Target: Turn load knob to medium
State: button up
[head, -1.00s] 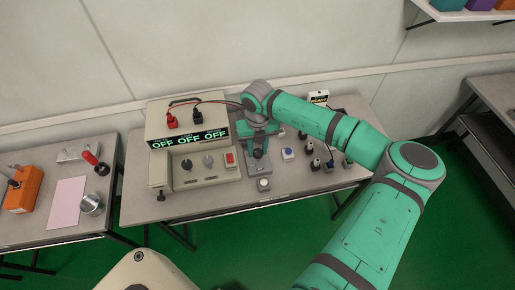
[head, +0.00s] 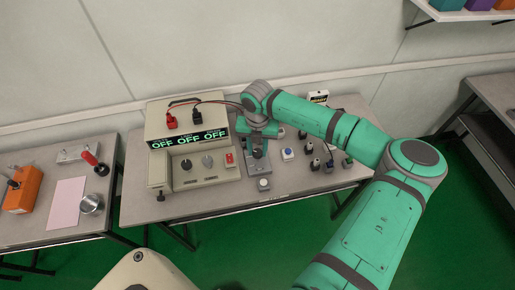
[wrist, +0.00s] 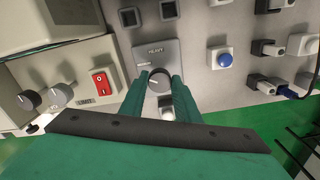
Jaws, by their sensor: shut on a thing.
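The load knob (wrist: 158,82) is a dark round knob with a paler rim on a grey plate (wrist: 171,52). The plate has "HEAVY" printed above the knob and a smaller label, too small to read surely, to its upper left. My gripper (wrist: 160,80) is shut on the knob, with one green finger on each side of it. I cannot tell which mark the knob points to. In the head view, my gripper (head: 258,146) is over the same plate, right of the beige tester, and partly hides it.
The beige tester (head: 210,172) with two knobs, a red switch (wrist: 102,83) and "OFF OFF OFF" displays stands close on the left. A blue button (wrist: 224,60) and several small connectors (wrist: 301,44) are on the right. A small pale block (head: 263,184) sits in front of the plate.

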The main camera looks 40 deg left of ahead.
aim_at(257, 151)
jog(key=shift+a+r, duration=0.1)
jog(key=o, duration=1)
jog(key=shift+o, duration=0.2)
notch_tip(257, 151, up, 11)
